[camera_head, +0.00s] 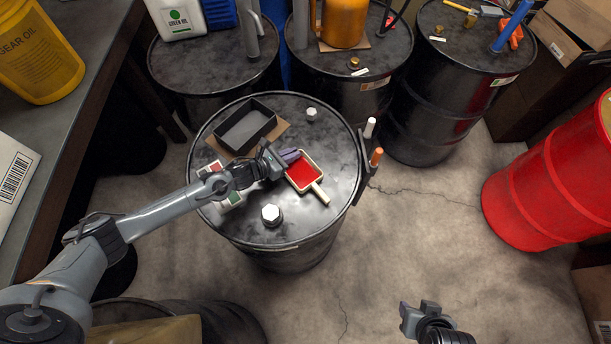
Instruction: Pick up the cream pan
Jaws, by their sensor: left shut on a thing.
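The cream pan (314,184) is a small square pan with a red inside and a short cream handle pointing to the lower right. It is over the top of the middle black drum (330,205). My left gripper (291,156) reaches in from the left and is shut on the upper left rim of the cream pan. I cannot tell whether the pan touches the drum top or is slightly above it. My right gripper (420,310) is at the bottom right over the floor, away from the drum; its fingers do not show clearly.
A black tray (263,120) on cardboard lies behind the pan. Hex caps (271,213) stand on the drum top. A holder with white and orange markers (376,157) hangs at the drum's right rim. More black drums stand behind; a red drum (530,190) is at right.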

